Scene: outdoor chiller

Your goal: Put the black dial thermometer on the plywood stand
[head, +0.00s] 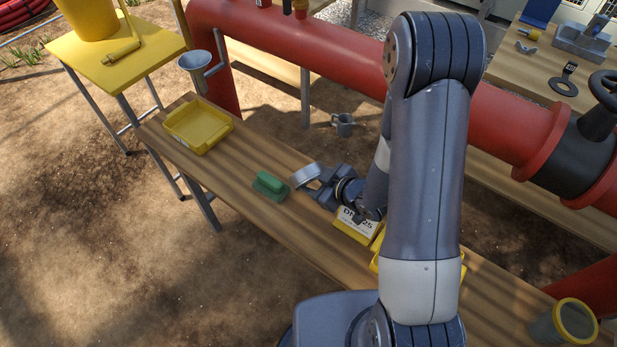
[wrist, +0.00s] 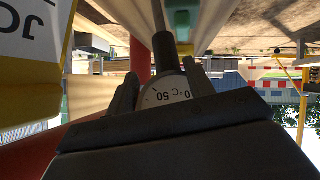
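My gripper (head: 318,185) is above the plank bench, near a green block. In the wrist view, a round dial marked "0 °C 50" (wrist: 168,90) sits between the two fingers, with a dark stem (wrist: 163,52) running up from it. This looks like the dial thermometer; its round silver case shows at the gripper tip in the head view (head: 306,174). The fingers appear closed on it, and it looks held clear of the bench. I cannot clearly pick out the plywood stand; a light wooden table (head: 512,73) stands at the upper right.
The bench (head: 238,167) holds a yellow tray (head: 215,137), the green block (head: 270,184), a yellow "DN 25" box (head: 352,232) and a yellow-rimmed jar (head: 575,320). A red pipe (head: 325,60) runs behind. A yellow table (head: 145,62) stands left. Bench space between tray and block is clear.

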